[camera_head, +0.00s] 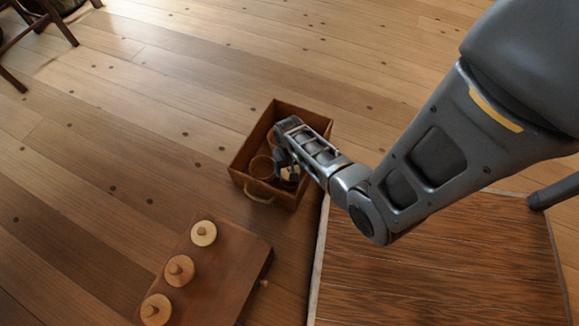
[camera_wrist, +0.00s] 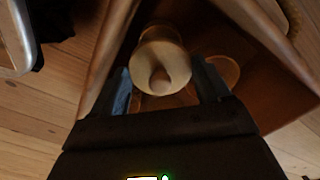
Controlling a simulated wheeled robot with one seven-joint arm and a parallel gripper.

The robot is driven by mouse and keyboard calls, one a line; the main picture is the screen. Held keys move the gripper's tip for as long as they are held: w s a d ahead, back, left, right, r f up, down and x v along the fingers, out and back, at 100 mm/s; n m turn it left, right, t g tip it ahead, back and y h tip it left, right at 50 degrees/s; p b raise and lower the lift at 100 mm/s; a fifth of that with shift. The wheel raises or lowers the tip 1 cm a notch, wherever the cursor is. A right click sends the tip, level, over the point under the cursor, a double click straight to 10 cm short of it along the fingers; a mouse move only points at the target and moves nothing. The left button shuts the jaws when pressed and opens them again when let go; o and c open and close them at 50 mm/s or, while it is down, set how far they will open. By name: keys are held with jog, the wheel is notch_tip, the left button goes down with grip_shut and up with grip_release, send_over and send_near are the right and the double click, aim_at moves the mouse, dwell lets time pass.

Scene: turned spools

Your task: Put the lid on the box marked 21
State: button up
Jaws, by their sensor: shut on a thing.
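My gripper (camera_head: 287,170) is low over an open wooden crate (camera_head: 238,176). In the wrist view my gripper (camera_wrist: 165,84) is shut on a pale round wooden piece with a knob (camera_wrist: 162,58), which looks like a lid. Its underside is hidden, so I cannot tell whether it touches a box. A round open box (camera_head: 262,167) stands inside the crate on its left side. A round rim beside the right finger (camera_wrist: 226,70) shows in the wrist view. No number 21 is readable. My wrist hides part of the crate's inside.
A dark wooden platform (camera_head: 430,265) lies at right. Floor left of the crate is clear.

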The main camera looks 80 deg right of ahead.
jog(key=shift+f+b, duration=2.3)
jog(key=shift+b, duration=0.1)
jog(key=shift+f, duration=0.2)
jog(key=shift+f, duration=0.2)
jog(key=o, duration=1)
jog(key=shift+s+a, duration=0.1)
jog(key=shift+r+p, duration=0.8)
jog(key=shift+p, duration=0.25)
jog(key=shift+r+p, duration=3.45)
jog(key=shift+p, duration=0.1)
